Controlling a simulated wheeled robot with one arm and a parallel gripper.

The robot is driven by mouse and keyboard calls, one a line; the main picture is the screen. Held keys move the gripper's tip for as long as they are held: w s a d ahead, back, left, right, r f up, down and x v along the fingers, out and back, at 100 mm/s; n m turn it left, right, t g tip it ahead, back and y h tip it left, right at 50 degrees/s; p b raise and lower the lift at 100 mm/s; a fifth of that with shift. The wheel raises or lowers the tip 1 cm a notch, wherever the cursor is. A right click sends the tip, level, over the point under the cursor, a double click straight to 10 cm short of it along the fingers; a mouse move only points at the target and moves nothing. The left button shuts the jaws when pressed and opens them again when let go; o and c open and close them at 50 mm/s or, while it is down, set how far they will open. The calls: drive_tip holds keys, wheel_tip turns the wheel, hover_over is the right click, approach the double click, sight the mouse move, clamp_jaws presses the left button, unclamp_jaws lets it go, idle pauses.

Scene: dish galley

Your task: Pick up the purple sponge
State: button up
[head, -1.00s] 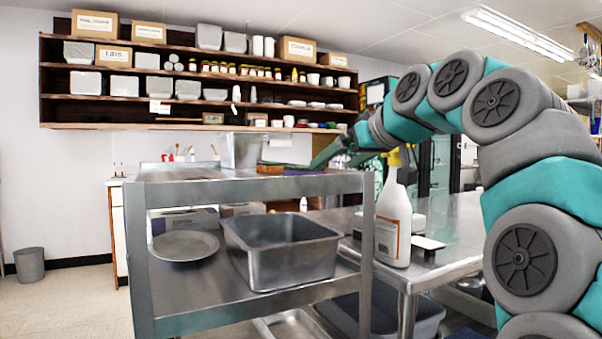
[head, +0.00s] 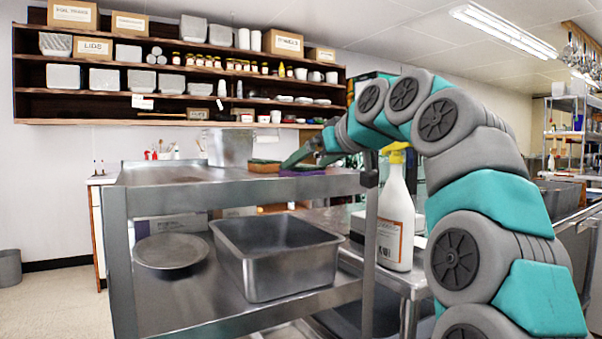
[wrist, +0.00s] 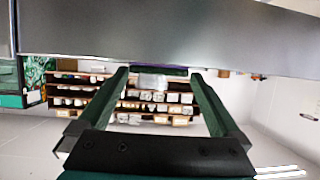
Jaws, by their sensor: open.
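The purple sponge (head: 302,172) lies on the cart's top shelf near its front right edge in the head view. In the wrist view only a thin purple strip of it (wrist: 160,69) shows at the shelf edge, between the fingertips. My gripper (head: 297,160) is just above and behind the sponge in the head view, its dark green fingers pointing down to the left. In the wrist view my gripper (wrist: 160,74) is open with nothing between its fingers. I cannot tell whether a fingertip touches the sponge.
An orange and green sponge (head: 264,166) lies just left of the purple one. A grey bin (head: 229,147) stands further left on the metal cart (head: 160,190). A spray bottle (head: 396,220) stands right of the cart. The cart's lower shelf holds a deep pan (head: 280,265) and a round plate (head: 170,251).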

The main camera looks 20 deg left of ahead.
sight(305, 166)
drive_tip(key=x, duration=0.3)
drive_tip(key=shift+w+a+f+p, duration=0.2)
drive_tip(key=shift+w+f+p, duration=0.1)
drive_tip(key=c, duration=1.1)
drive_tip(key=shift+c, duration=0.2)
drive_tip(key=shift+r, duration=0.1)
